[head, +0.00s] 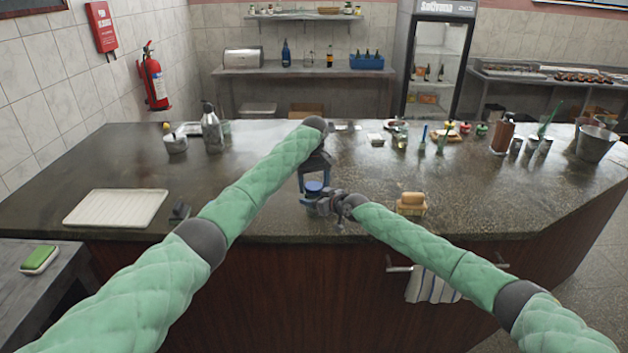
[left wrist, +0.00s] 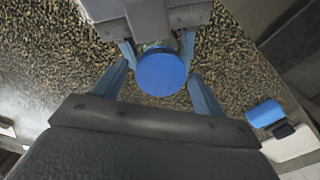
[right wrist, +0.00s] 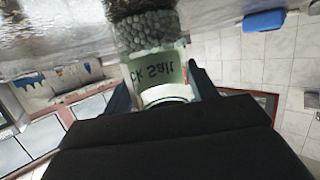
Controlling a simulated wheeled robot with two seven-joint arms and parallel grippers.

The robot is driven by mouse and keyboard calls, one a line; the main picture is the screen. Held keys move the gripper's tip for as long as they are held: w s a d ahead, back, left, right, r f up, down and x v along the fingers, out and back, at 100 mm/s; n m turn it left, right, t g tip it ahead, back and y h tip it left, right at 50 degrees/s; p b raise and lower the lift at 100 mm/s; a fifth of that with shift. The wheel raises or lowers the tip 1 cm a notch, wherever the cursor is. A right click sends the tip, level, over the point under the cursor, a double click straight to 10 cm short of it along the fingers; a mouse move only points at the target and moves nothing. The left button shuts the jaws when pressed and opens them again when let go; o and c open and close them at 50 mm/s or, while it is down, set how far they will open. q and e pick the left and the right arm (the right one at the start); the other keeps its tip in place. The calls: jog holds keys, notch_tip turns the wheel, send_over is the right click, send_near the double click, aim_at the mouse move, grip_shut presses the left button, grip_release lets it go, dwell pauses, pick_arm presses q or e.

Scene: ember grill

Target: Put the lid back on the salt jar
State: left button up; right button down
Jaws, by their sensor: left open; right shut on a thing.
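The salt jar (right wrist: 152,65) is clear glass with dark pellets and a "Salt" label, upside down in the right wrist view. My right gripper (head: 322,204) is shut on it and holds it near the counter's front edge. The round blue lid (head: 313,187) is over the jar's mouth; it shows from above in the left wrist view (left wrist: 162,74). I cannot tell whether it is fully seated. My left gripper (head: 314,179) is open just above, with its fingers on either side of the lid. The jar's lower part is mostly hidden in the head view.
A white ribbed tray (head: 116,207) lies left on the dark counter (head: 245,215), with a small dark item (head: 180,212) beside it. A stack of yellowish blocks (head: 411,203) is close right of my right gripper. Bottles and a metal bucket (head: 597,142) stand farther back.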

pick_arm(q)
jog(key=c, duration=1)
jog(key=m, duration=0.8)
jog(key=shift+m, duration=0.3)
jog(key=o, duration=1.1)
jog(key=shift+d, duration=0.1)
